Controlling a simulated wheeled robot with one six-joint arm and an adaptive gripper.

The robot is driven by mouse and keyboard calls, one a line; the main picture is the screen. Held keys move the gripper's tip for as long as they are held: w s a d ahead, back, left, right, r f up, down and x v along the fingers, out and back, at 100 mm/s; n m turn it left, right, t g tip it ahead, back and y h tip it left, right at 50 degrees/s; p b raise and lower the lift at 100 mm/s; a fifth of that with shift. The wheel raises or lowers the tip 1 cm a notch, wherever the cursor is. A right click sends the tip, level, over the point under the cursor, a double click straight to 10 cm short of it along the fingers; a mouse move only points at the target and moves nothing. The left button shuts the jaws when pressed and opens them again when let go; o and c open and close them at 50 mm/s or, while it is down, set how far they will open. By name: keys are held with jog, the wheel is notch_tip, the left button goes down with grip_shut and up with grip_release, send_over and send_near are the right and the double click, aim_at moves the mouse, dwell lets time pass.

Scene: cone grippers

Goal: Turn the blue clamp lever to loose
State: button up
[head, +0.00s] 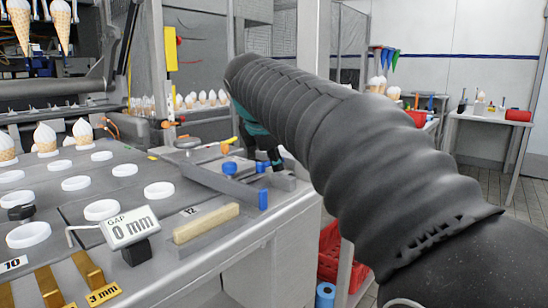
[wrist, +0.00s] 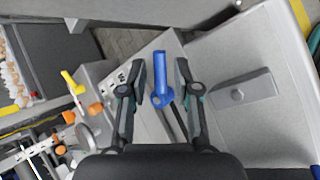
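The blue clamp lever (wrist: 161,80) shows in the wrist view between the fingers of my gripper (wrist: 160,68). The fingers are open, one on each side, with a visible gap to the lever on both sides. The lever has a straight upper part and a wider, rounded lower end, close to dark rods. In the head view my gripper (head: 266,158) points down over the far right end of the bench. Several blue parts show near it there, and I cannot tell which is the lever. My arm hides some of that area.
A yellow handle (wrist: 72,82) with orange knobs stands left of the gripper in the wrist view. A gap display reading 0 mm (head: 130,228) and white rings (head: 102,209) stand on the bench.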

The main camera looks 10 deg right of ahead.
grip_shut()
jog(key=shift+s+a+m+h, duration=0.1)
jog(key=shift+m+h, duration=0.2)
jog(key=shift+m, duration=0.1)
jog(key=m+g, duration=0.1)
jog(key=m+h, duration=0.1)
jog(key=m, duration=0.1)
jog(key=s+m+g+h, duration=0.1)
jog(key=shift+a+m+g, duration=0.3)
jog(key=shift+a, duration=0.1)
jog(key=shift+s+a+m+g+h, duration=0.1)
jog(key=shift+a+m+g+h, duration=0.1)
jog(key=shift+m+g, duration=0.4)
jog(key=shift+s+a+m+g+h, duration=0.1)
jog(key=shift+m+g+h, duration=0.2)
jog(key=shift+m, duration=0.65)
jog(key=shift+s+a+m+g+h, duration=0.15)
jog(key=shift+m+g, duration=0.35)
jog(key=shift+m, duration=0.25)
jog(key=shift+o, duration=1.9)
grip_release()
